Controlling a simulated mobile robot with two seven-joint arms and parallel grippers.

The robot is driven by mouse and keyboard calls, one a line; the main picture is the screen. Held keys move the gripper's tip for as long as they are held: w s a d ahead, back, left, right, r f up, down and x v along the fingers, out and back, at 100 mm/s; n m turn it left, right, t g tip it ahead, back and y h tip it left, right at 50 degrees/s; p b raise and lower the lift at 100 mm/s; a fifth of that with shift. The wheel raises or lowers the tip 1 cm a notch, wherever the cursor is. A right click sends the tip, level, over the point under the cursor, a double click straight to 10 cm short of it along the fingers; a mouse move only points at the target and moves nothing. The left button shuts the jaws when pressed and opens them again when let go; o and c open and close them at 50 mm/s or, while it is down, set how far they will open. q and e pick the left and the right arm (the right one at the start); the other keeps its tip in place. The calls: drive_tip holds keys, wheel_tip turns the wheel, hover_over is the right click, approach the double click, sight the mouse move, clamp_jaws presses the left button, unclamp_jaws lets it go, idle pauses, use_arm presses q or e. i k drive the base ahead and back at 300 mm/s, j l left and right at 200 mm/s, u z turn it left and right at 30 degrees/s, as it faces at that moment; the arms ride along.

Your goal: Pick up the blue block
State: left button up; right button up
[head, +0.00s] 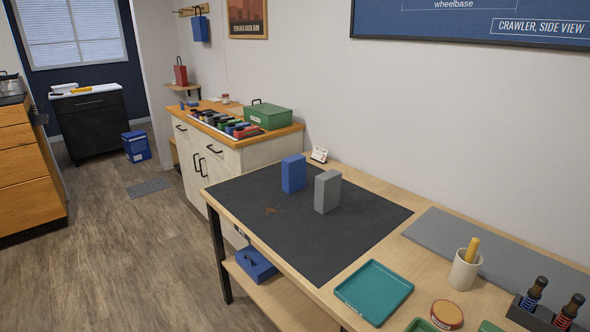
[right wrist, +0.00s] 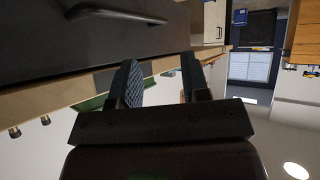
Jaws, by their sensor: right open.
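The blue block (head: 293,174) stands upright on the dark mat (head: 290,240) on the workbench in the head view. A grey block (head: 327,191) of similar shape stands upright just to its right and nearer, with a small part of the blue block's side close behind it. My right gripper (right wrist: 160,80) shows in the right wrist view, open, with nothing between its fingers. Neither gripper shows in the head view, and the blue block cannot be made out in the right wrist view.
A teal tray (head: 374,291), a cup with a yellow stick (head: 466,270) and a round tin (head: 446,314) are on the bench's right side. The mat's front and left are mostly clear.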

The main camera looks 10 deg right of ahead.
sight(293, 168)
drive_tip(key=i+j+z, duration=0.1)
drive_tip(key=i+j, duration=0.15)
drive_tip(key=i+j+z, duration=0.1)
drive_tip(key=i+j, duration=0.15)
drive_tip(key=i+j+z, duration=0.1)
drive_tip(key=i+j, duration=0.15)
drive_tip(key=j, duration=0.15)
drive_tip(key=i+j+z, duration=0.1)
drive_tip(key=j, duration=0.25)
drive_tip(key=i+j+z, duration=0.1)
drive_tip(key=i+j, duration=0.2)
drive_tip(key=i+j+z, duration=0.1)
drive_tip(key=j, duration=0.35)
drive_tip(key=i+j+z, duration=0.1)
drive_tip(key=i+j, duration=0.2)
drive_tip(key=i+j+z, duration=0.1)
drive_tip(key=j, duration=0.35)
drive_tip(key=i+j, duration=0.1)
drive_tip(key=j, duration=0.4)
drive_tip(key=l+z, duration=0.05)
